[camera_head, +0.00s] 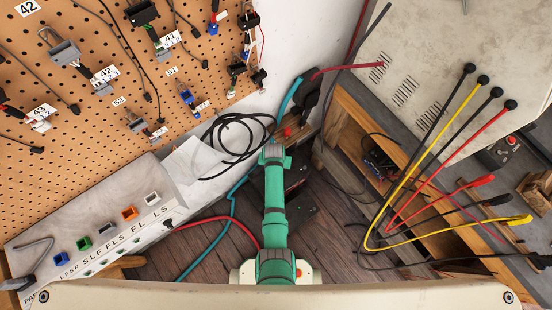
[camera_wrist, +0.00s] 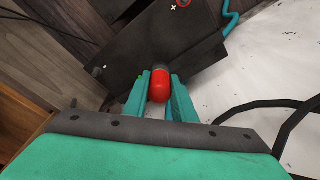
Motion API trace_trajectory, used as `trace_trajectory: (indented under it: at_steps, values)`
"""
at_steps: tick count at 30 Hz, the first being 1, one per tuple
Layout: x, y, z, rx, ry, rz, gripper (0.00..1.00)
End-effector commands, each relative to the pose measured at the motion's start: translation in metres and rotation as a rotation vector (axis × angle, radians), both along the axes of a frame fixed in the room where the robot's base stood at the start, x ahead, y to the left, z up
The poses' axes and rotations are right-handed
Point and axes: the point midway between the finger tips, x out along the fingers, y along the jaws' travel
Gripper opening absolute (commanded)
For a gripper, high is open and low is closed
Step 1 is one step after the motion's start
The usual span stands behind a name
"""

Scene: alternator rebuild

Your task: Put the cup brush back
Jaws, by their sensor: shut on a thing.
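My gripper (camera_wrist: 160,78) is shut on a small red, rounded thing with a dark far end, which I take to be the cup brush (camera_wrist: 159,90). Its bristles cannot be made out. The two green fingers stand on either side of it. In the head view my arm reaches away from me, and a small red spot of the cup brush (camera_head: 287,132) shows at the far end of the arm. It is over the gap between the pegboard and the grey cabinet, near a black box (camera_head: 309,97).
The pegboard (camera_head: 90,120) with labelled connectors is at left, above a grey panel with coloured sockets (camera_head: 100,232). Black cable loops (camera_head: 238,140) hang near my gripper. A beige cabinet (camera_head: 455,45) and red, yellow and black leads (camera_head: 430,160) are at right.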

Motion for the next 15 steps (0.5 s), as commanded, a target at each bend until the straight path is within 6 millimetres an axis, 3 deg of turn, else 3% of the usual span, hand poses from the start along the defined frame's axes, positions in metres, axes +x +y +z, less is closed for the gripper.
trace_trajectory:
  at_steps: [15]
  values:
    - [0.005, -0.001, -0.038, 0.000, 0.001, -0.001, 0.06]
